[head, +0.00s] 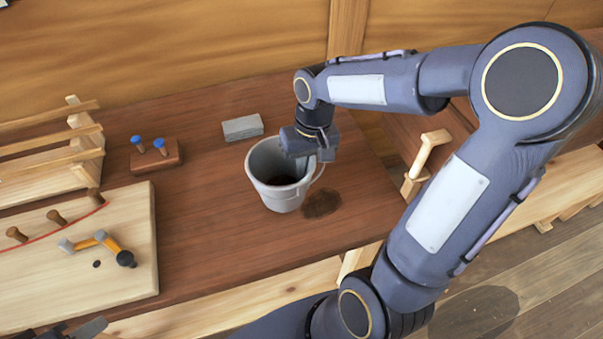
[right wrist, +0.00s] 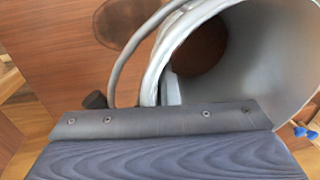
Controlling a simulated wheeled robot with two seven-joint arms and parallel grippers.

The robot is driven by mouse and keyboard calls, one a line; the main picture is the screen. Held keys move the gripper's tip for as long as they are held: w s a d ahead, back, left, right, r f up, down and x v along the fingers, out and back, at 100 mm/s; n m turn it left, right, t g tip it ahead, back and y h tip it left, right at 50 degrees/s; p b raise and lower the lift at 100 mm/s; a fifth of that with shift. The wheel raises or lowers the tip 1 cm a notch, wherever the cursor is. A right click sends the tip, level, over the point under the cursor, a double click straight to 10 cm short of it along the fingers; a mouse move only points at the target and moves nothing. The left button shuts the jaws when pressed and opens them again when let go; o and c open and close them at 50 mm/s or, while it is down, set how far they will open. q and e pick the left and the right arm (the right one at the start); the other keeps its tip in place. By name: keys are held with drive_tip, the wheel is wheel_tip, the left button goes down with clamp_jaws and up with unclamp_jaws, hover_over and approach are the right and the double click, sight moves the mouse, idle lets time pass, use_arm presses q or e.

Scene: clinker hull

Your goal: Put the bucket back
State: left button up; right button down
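A grey bucket (head: 266,164) with a loop handle on its right side is over the dark brown bench top, roughly upright. Its inside looks dark brown at the bottom. My right gripper (head: 317,152) is at the bucket's right rim, by the handle. In the right wrist view the bucket (right wrist: 265,60) fills the right, and the fingers lie on either side of its rim and handle. Whether they clamp it cannot be told. A dark round stain (head: 321,203) lies on the bench just right of the bucket. Part of my left gripper (head: 75,330) shows at the bottom left edge.
A grey block (head: 242,128) lies behind the bucket. A small wooden block with blue-topped pegs (head: 158,158) stands left of it. A pale board (head: 115,272) with an orange-handled tool (head: 96,243) and wooden pegs is at front left. A wooden rack (head: 85,150) stands behind it.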

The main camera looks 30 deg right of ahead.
sight(290, 173)
drive_tip(key=shift+w+a+f, duration=0.15)
drive_tip(key=shift+a+f, duration=0.05)
drive_tip(key=shift+f, duration=0.1)
drive_tip(key=shift+w+f, duration=0.1)
drive_tip(key=shift+f, duration=1.45)
drive_tip(key=shift+f, duration=0.1)
drive_tip(key=shift+f, duration=0.15)
drive_tip(key=c, duration=1.7)
unclamp_jaws()
